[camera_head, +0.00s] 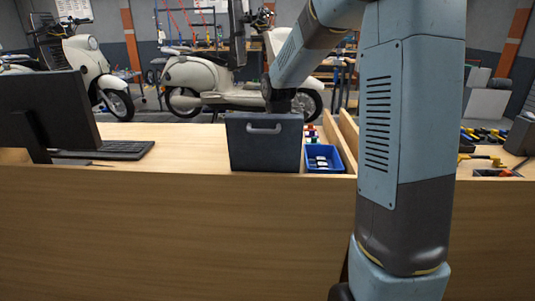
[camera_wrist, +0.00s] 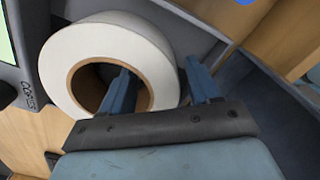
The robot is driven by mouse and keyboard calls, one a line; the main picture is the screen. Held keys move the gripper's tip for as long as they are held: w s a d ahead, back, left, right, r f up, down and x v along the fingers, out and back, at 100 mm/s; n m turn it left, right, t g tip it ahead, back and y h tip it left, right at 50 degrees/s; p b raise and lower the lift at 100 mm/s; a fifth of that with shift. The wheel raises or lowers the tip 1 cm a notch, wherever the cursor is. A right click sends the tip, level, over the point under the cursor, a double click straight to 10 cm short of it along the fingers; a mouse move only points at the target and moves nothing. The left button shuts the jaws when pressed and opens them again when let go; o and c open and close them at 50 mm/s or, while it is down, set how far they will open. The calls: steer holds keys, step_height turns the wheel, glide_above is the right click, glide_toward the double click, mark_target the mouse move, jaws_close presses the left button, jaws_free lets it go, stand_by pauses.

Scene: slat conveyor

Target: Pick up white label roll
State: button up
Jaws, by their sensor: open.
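The white label roll (camera_wrist: 72,50), with a brown cardboard core, shows in the wrist view at the upper left of my gripper (camera_wrist: 158,75). The gripper is open. Its left finger reaches into the core's hole and its right finger is outside the roll, so the roll's right wall lies between them. I cannot tell whether either finger touches it. In the head view my arm reaches down at the dark grey bin (camera_head: 264,155) with a handle. The fingertips and the roll are hidden there.
A blue tray (camera_head: 340,169) with small items stands right of the bin. A monitor (camera_head: 45,110) and keyboard (camera_head: 110,150) are at the left on the wooden counter (camera_head: 150,230). A wooden divider (camera_head: 340,145) stands at the right. Scooters are behind.

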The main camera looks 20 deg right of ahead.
jaws_close()
stand_by(0.6)
